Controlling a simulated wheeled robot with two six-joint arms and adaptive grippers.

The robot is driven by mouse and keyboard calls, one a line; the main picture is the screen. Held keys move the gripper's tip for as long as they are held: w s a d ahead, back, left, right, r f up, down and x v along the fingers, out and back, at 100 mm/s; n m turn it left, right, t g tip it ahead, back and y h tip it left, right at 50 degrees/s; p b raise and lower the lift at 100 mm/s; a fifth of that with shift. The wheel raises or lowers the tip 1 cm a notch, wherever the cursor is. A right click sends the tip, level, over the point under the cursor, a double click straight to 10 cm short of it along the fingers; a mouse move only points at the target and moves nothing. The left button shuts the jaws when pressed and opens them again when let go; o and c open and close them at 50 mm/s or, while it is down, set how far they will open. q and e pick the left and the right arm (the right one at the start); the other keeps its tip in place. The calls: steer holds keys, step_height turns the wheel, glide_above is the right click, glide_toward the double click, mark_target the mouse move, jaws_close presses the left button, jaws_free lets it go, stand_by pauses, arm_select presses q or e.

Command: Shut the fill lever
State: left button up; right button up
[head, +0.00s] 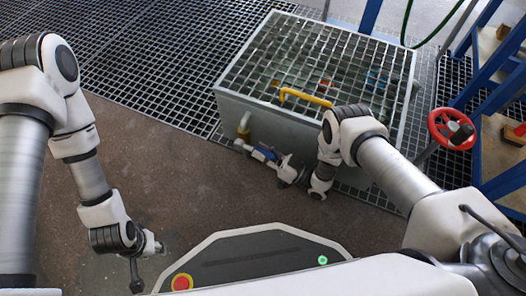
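I take the blue lever to be the fill lever. My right gripper (280,164) reaches in from the right, low in front of the tank, with its tips at or very near the right end of the lever. Contact and finger gap are too small to make out. My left gripper (150,262) hangs over the brown floor at lower left, far from the valve, with nothing visible in it. Its finger opening is unclear.
A red handwheel (452,129) and a blue frame (478,75) stand at right. Brown floor (180,160) between my arms is clear.

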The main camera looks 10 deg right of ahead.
steer(key=o, duration=0.4)
steer(key=shift+a, duration=0.1)
steer(key=v, duration=0.5)
steer(key=r+v, duration=0.1)
steer(key=v, duration=0.3)
steer(key=r+v, duration=0.1)
steer(key=v, duration=0.4)
steer(key=shift+s+d+r, duration=0.15)
steer(key=shift+s+d, duration=0.2)
steer(key=shift+d, duration=0.15)
